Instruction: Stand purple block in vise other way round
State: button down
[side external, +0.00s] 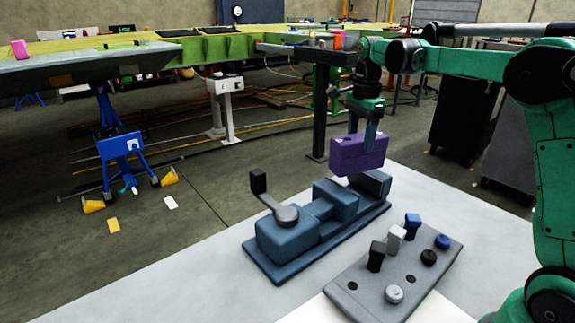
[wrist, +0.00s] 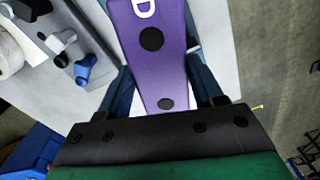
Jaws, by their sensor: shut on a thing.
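The purple block (side external: 359,154) is held up in the air in the side view, over the right end of the blue vise (side external: 288,240). My gripper (side external: 367,134) is shut on it from above. In the wrist view the purple block (wrist: 152,52) shows a face with a white letter D and two dark round holes, between my gripper's fingers (wrist: 165,98). The vise has a grey round hub with a dark handle at its left end. A gap shows between its jaws near the right end, partly hidden under the block. The block appears clear of the vise.
A grey board (side external: 385,285) with several black, white and blue pegs and knobs lies right of the vise. The pale table (side external: 215,268) is bare left of the vise. A long wing panel (side external: 90,58) stands behind on stands.

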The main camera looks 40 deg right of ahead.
aim_at(356, 168)
jog(key=m, duration=0.8)
jog(key=shift+r, duration=0.3)
jog(key=m, duration=0.6)
jog(key=shift+a+r+m, duration=0.1)
jog(key=shift+r+m, duration=0.05)
jog(key=shift+m, duration=0.15)
jog(key=shift+f, duration=3.85)
jog(key=shift+f, duration=0.15)
jog(key=shift+f, duration=0.4)
jog(key=shift+c, duration=0.2)
grip_release()
jog(key=shift+r, duration=0.1)
